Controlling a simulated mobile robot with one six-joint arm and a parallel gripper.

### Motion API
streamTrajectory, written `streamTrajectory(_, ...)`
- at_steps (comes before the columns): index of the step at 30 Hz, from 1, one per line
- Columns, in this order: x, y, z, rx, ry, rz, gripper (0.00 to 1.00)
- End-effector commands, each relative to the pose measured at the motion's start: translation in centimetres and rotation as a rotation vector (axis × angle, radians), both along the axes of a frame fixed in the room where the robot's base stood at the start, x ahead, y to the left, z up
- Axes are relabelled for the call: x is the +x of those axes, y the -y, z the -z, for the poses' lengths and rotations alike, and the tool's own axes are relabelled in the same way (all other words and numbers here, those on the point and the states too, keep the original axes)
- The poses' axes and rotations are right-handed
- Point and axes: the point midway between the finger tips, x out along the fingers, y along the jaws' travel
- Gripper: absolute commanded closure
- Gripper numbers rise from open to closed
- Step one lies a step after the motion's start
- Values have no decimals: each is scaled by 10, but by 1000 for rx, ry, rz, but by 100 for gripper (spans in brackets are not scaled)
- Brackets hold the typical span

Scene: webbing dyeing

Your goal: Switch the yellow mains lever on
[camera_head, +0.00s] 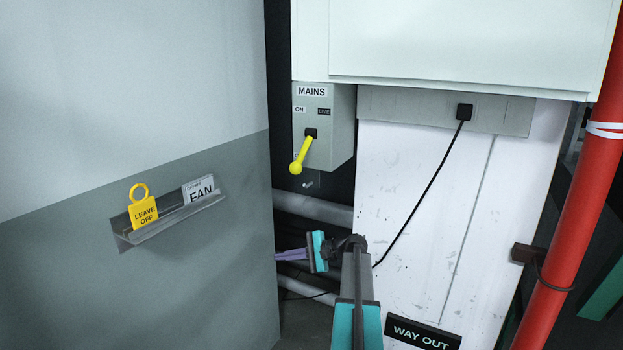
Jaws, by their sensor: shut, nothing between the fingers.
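The yellow mains lever (302,156) sits on the front of a grey box labelled MAINS (339,130). The lever points down and a little left from its black pivot, with its round knob at the lower end. My gripper (277,256) is below the box, with purple fingers pointing left. It is shut and empty, apart from the lever.
A grey wall on the left carries a metal rack (175,219) with a yellow LEAVE OFF tag (144,213) and a FAN card (199,189). A black cable (424,191) hangs from a plug. A red pipe (569,190) stands right. Grey pipes (313,208) run behind my gripper.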

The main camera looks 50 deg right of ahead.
Motion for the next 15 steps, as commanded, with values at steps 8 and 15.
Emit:
streamTrajectory(8, -58, 115, -147, 85, 195, 146, 100)
streamTrajectory(15, -107, 164, -229, 125, 309, 203, 100)
